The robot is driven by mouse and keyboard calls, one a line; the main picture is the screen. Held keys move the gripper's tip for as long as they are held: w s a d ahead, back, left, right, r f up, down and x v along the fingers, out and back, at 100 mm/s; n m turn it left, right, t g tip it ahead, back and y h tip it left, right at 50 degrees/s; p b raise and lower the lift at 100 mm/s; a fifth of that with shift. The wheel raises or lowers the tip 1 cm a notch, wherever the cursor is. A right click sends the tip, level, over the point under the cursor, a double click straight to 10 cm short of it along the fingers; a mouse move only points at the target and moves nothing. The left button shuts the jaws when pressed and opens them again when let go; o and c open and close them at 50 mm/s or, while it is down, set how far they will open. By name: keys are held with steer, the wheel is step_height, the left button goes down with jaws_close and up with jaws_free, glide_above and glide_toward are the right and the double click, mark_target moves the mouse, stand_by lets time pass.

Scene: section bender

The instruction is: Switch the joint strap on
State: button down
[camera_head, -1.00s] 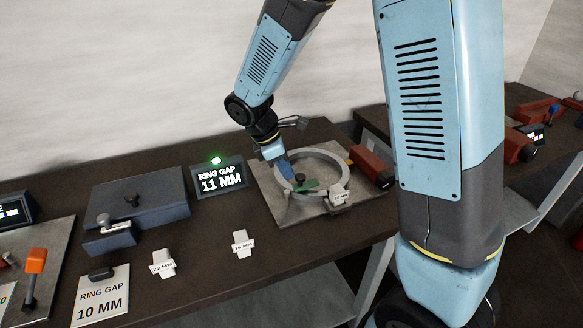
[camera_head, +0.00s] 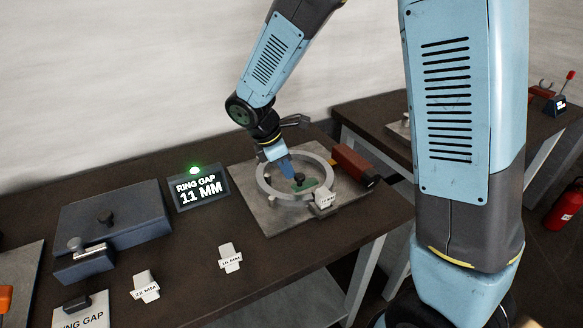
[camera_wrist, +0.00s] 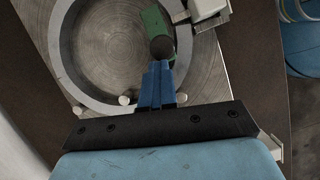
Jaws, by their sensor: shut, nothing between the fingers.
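A pale metal ring (camera_head: 262,182) lies on a square plate (camera_head: 258,215) on the bench. Inside the ring is a green strap-like piece (camera_head: 307,186) with a dark round knob (camera_head: 299,179), which I take to be the joint strap. In the wrist view the green piece (camera_wrist: 152,22) reaches the ring's (camera_wrist: 70,73) inner edge at the top, beside a pale block (camera_wrist: 207,8). My gripper (camera_head: 292,177) is shut and points down inside the ring. In the wrist view its blue fingertips (camera_wrist: 159,68) are right by the dark knob (camera_wrist: 161,48); I cannot tell whether they touch.
A display (camera_head: 200,188) reads RING GAP 11 MM, with a green lamp (camera_head: 194,170) lit above. A labelled block (camera_head: 325,199) sits at the ring's front right. Two labelled pieces (camera_head: 230,259) (camera_head: 145,287) lie front left.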

steer(key=shift+s+d+f, duration=0.1)
steer(key=shift+f, duration=0.05)
steer(key=shift+s+a, duration=0.1)
steer(key=shift+a, duration=0.45)
steer(key=a, duration=0.2)
steer(key=shift+s+a, duration=0.1)
steer(key=shift+a, duration=0.3)
steer(key=v, duration=1)
steer(key=shift+a, duration=0.15)
steer(key=s+d+r+m+t+y, duration=0.1)
steer(key=s+d+r+m, duration=0.3)
steer(key=d, duration=0.5)
steer(key=s+d+r+m+y, duration=0.1)
steer(key=d+r+m+y, duration=0.1)
steer(key=d+r+m, duration=0.55)
steer(key=s+d+m+t+y, duration=0.1)
steer(key=s+d+m+t, duration=0.2)
steer(key=s+d+m, duration=0.6)
steer(key=shift+s+d+r+t, duration=0.3)
steer(key=shift+s+d+r, duration=0.15)
steer(key=shift+s+d, duration=0.8)
